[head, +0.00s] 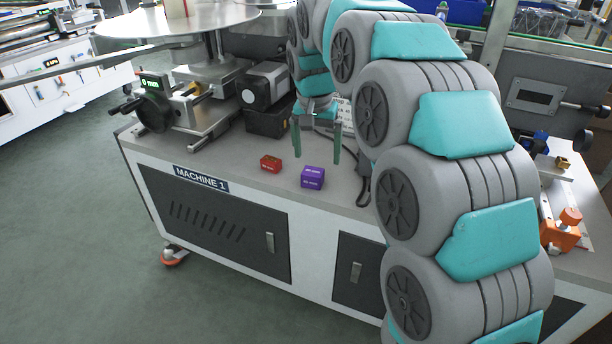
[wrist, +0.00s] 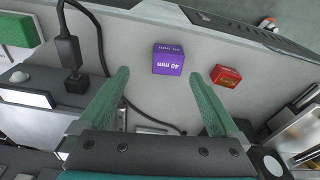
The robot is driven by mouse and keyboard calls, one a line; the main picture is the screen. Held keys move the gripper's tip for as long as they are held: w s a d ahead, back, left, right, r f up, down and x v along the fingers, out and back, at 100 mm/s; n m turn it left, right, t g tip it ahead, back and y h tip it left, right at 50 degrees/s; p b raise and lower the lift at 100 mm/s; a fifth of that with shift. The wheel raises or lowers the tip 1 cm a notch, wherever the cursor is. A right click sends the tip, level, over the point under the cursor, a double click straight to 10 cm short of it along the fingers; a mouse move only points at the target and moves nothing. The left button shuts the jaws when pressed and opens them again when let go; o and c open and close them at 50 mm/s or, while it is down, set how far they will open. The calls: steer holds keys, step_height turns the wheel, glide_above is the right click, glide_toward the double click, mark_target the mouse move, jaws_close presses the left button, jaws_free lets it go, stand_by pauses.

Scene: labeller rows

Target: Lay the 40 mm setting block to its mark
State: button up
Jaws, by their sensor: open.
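The purple setting block (head: 312,178) stands on the grey machine top near its front edge. In the wrist view the purple block (wrist: 168,62) reads "40 mm" and lies beyond and between my fingertips. My gripper (head: 317,158) is open and empty above the machine top, behind the purple block in the head view. Its two green fingers also show wide apart in the wrist view (wrist: 166,74). A smaller red block (head: 270,164) lies to the left of the purple one; it also shows in the wrist view (wrist: 228,76). I cannot make out the mark.
A black cable (wrist: 92,40) runs over the surface beside my gripper. An orange fixture (head: 562,232) is at the far right. The top's front edge is close to both blocks.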

mark_target(313, 171)
steer(key=shift+w+a+f, duration=0.2)
steer(key=shift+w+a, duration=0.45)
steer(key=shift+w+d+f+p, duration=0.15)
steer(key=shift+f+p, duration=0.1)
steer(key=shift+f, duration=1.65)
steer(key=shift+w+d+f+p, duration=0.15)
steer(key=shift+f+p, duration=0.1)
steer(key=shift+f, duration=1.6)
steer(key=shift+a, duration=0.1)
steer(key=shift+c, duration=0.3)
jaws_close()
